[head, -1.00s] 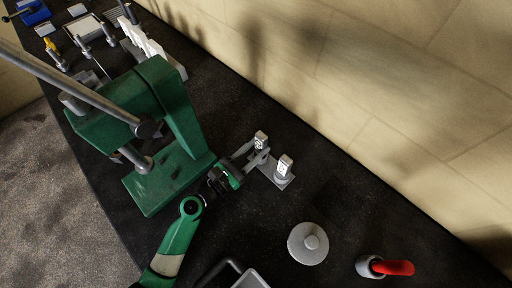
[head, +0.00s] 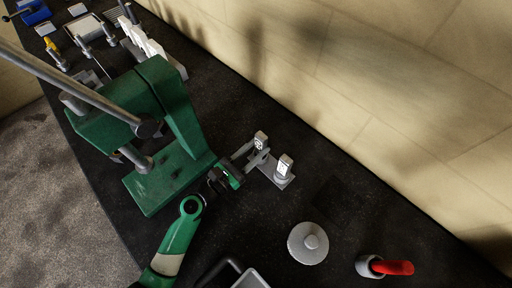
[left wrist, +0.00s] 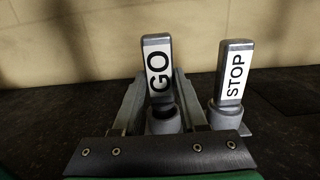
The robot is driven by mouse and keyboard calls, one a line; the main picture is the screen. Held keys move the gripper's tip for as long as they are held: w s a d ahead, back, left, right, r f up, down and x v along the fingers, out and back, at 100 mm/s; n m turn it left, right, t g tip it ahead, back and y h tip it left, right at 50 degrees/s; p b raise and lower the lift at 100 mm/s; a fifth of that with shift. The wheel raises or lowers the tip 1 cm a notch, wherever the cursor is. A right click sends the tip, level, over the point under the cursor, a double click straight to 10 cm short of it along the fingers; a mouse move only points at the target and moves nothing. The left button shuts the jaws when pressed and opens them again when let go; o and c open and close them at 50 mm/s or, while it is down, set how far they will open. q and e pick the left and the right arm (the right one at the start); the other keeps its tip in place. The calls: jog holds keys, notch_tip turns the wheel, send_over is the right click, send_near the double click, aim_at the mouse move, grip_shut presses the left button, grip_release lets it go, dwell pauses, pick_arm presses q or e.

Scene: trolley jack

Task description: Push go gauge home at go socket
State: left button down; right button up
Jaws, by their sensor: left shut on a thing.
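The go gauge (left wrist: 159,67) is a grey block with a white GO label. It stands at the mouth of the go socket (left wrist: 163,122), leaning slightly, with a dark part of the opening showing at its foot. In the head view the go gauge (head: 261,139) is at the far end of a small grey base (head: 270,178). My left gripper (head: 255,156) reaches in from the left, and its fingers are shut on the go gauge, one on each side. How deep the gauge sits is unclear. My right gripper is not in view.
The stop gauge (left wrist: 235,72) stands upright in its socket just right of the go gauge. A green press (head: 165,135) stands left of my gripper. A round grey lidded piece (head: 308,243) and a red-handled item (head: 392,267) lie nearer. The wall is behind.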

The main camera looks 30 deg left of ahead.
pick_arm(q)
jog(key=shift+f+b, duration=0.4)
jog(key=shift+f, duration=0.1)
